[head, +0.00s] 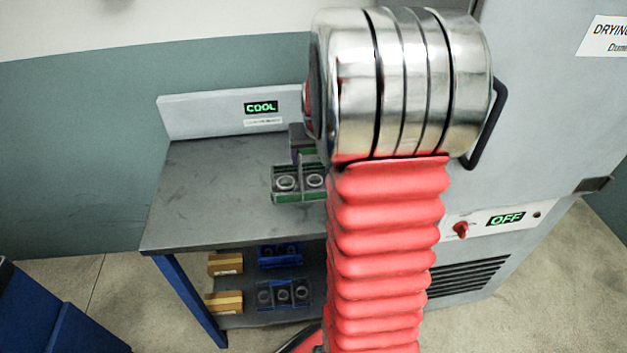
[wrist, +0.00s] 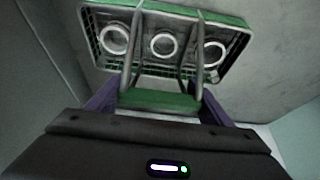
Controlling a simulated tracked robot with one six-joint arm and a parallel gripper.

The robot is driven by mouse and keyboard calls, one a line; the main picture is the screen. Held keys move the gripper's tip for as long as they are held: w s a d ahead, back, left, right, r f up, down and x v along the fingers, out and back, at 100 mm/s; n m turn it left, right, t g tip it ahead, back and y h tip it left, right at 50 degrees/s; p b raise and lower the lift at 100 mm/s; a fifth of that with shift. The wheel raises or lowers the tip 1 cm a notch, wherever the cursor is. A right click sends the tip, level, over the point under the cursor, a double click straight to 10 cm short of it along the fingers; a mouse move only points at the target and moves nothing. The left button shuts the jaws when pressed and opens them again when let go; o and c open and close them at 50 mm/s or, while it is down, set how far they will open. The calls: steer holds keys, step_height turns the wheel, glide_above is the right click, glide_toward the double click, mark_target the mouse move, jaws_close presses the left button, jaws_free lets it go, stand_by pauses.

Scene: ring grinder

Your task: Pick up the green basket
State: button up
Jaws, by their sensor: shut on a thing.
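The green basket (head: 285,198) holds ring-shaped parts and is partly hidden behind my arm in the head view. In the wrist view the green basket (wrist: 99,67) shows three pale rings in its mesh tray. Its wire handle rises to a green grip bar (wrist: 160,99). My gripper (wrist: 160,102) has its purple fingers at both ends of this bar and is shut on the basket's handle. In the head view my gripper (head: 303,150) is directly above the basket. The basket is over the grey bench top; whether it touches it cannot be told.
The grey bench (head: 200,200) has a free top left of the basket and a back panel with a COOL sign (head: 261,107). Blue baskets (head: 284,292) and cardboard boxes (head: 225,264) sit on the lower shelf. A drying machine (head: 560,130) with an OFF display stands right.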

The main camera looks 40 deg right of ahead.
steer(key=c, duration=0.3)
steer(key=shift+c, duration=0.2)
steer(key=shift+r, duration=0.15)
step_height(320, 180, up, 18)
stand_by(0.3)
stand_by(0.5)
